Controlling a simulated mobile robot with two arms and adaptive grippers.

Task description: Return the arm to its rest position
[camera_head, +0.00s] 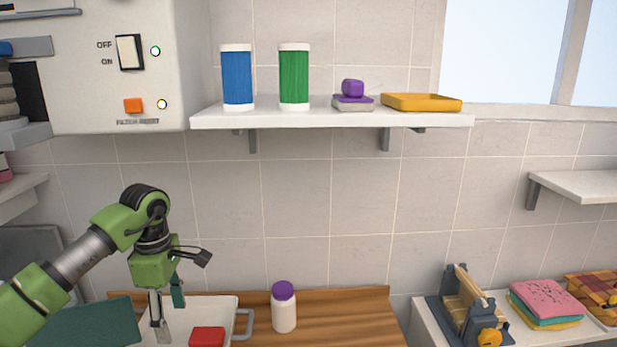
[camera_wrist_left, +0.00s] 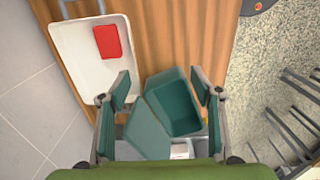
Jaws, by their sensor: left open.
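My left arm comes in from the left in the head view, and its gripper (camera_head: 167,305) points down beside the white tray (camera_head: 218,302). The gripper is open and empty. In the left wrist view the two fingers (camera_wrist_left: 160,88) stand apart, with wooden counter and an open dark green box (camera_wrist_left: 178,103) seen beyond them. A green flat panel (camera_wrist_left: 147,132), perhaps the box's lid, lies beside the box opening. A red block (camera_head: 207,336) lies in the white tray and also shows in the left wrist view (camera_wrist_left: 107,42). My right gripper is not in view.
A white bottle with a purple cap (camera_head: 284,310) stands on the wooden counter (camera_head: 340,312). A wall shelf (camera_head: 330,119) above holds blue and green canisters, a purple-topped item and a yellow tray. A control panel (camera_head: 110,80) is upper left. Folded cloths (camera_head: 545,300) lie right.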

